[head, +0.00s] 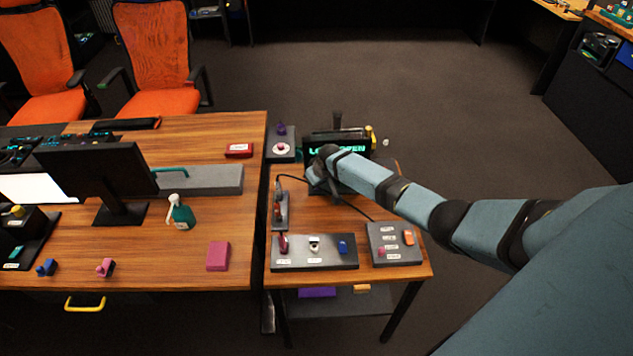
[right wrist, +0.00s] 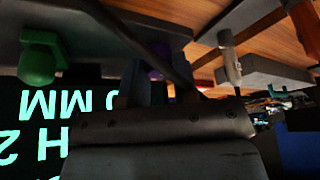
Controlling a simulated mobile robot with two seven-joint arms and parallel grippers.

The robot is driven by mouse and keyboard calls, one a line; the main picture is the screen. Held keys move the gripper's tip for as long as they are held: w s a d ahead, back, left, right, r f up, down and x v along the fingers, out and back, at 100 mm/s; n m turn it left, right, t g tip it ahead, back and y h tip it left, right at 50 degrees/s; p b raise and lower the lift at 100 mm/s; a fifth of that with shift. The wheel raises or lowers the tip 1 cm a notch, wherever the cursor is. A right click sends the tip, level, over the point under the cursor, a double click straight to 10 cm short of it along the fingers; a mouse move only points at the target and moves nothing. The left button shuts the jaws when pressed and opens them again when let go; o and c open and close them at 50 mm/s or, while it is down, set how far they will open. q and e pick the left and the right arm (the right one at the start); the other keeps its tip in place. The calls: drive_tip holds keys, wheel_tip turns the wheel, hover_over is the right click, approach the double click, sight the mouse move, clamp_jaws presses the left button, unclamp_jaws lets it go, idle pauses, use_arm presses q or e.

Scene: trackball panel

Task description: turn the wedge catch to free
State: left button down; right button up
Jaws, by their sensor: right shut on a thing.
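My right gripper (head: 322,172) reaches across the small side table to the black unit with a lit green display (head: 350,148). A green knob (right wrist: 40,58) shows to the left of the fingers. My left gripper is in neither view.
A panel with several small controls (head: 314,252) and a grey box with an orange piece (head: 397,243) sit at the table's front. A grey box with a white dial (head: 281,148) stands at the back left. A black cable (head: 345,198) crosses the table.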

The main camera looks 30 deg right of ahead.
drive_tip(key=o, duration=0.9)
drive_tip(key=shift+o, duration=0.2)
drive_tip(key=v, duration=1.3)
drive_tip(key=shift+s+r, duration=0.15)
drive_tip(key=shift+r, duration=0.2)
